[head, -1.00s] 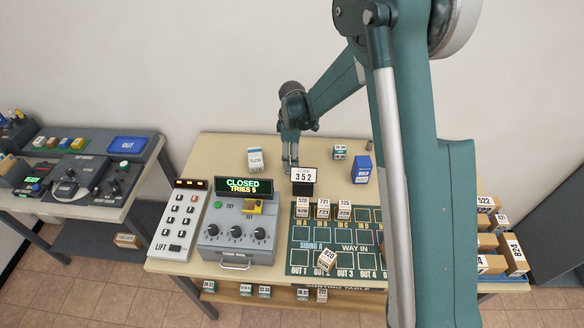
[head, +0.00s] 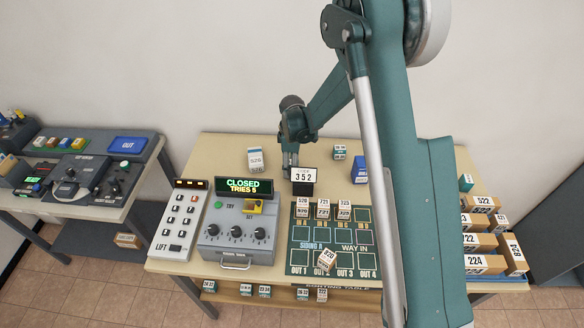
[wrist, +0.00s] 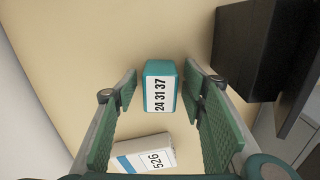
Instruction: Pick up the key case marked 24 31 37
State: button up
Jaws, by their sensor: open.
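The key case marked 24 31 37 (wrist: 161,88) is a small teal block with a white label. In the wrist view it lies on the pale tabletop, framed between my two green-padded fingers with a gap on each side. My gripper (wrist: 160,84) is open and empty, pointing down. In the head view my gripper (head: 290,159) is low over the table behind the 352 sign, and I cannot make out the case there.
A white box marked 526 (wrist: 143,156) lies close to the case. The 352 sign (head: 303,178) stands in front of my gripper. Another teal case (head: 340,152) and a blue box (head: 359,171) are to the right. A dial console (head: 236,232) and sorting board (head: 330,228) lie nearer.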

dwell(0.4)
jog(key=c, duration=1)
jog(key=shift+r, duration=0.15)
jog(key=shift+r, duration=4.85)
